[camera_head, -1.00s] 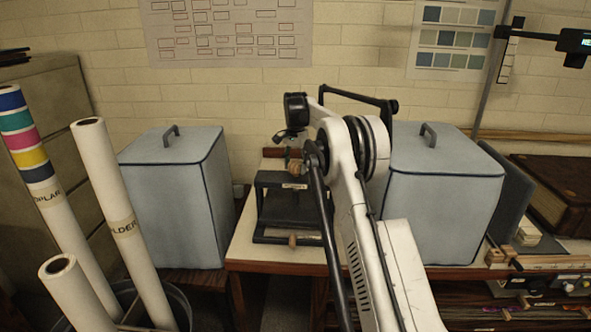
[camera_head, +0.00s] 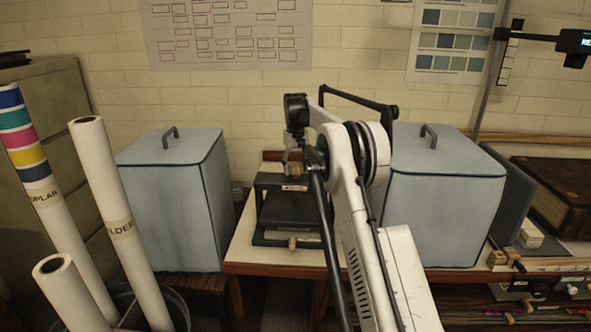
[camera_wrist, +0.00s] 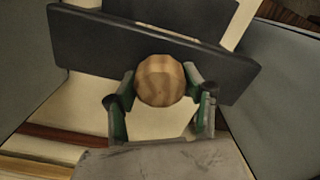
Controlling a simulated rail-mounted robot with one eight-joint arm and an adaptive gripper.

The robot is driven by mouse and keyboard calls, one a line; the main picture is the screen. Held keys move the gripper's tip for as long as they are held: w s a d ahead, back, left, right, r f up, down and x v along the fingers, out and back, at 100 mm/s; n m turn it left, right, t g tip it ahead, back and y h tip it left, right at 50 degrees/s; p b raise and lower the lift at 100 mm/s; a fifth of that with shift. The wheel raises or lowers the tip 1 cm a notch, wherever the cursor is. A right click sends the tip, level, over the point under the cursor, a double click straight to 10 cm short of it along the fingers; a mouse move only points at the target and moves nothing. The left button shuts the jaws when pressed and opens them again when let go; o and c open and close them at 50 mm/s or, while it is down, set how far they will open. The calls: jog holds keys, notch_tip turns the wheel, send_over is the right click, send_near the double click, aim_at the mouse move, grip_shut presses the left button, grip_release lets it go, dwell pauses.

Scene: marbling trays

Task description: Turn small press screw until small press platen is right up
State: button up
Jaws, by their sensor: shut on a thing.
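The small press is a dark frame on the table, with a crossbeam (camera_head: 281,182) at its top; the crossbeam also shows in the wrist view (camera_wrist: 85,40). The small press screw has a round, faceted wooden knob (camera_wrist: 160,80) above the crossbeam. My gripper (camera_wrist: 161,103) is shut on this knob, one green-padded finger on each side. In the head view my gripper (camera_head: 294,160) is upright over the press. A dark flat surface (camera_head: 287,208) shows below the crossbeam; I cannot tell the platen's exact height. My arm hides the press's right side.
Blue-grey covered boxes stand left (camera_head: 165,200) and right (camera_head: 440,205) of the press, the right one close behind my arm. Paper rolls (camera_head: 120,220) stand at the front left. A wooden handle (camera_head: 292,243) sits at the press's front. Little table is clear.

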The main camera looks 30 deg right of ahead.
aim_at(296, 164)
jog(key=n, duration=0.4)
jog(key=shift+n, duration=2.1)
jog(key=o, duration=1.2)
jog(key=shift+c, duration=0.2)
jog(key=shift+r, duration=0.1)
notch_tip(296, 164, up, 12)
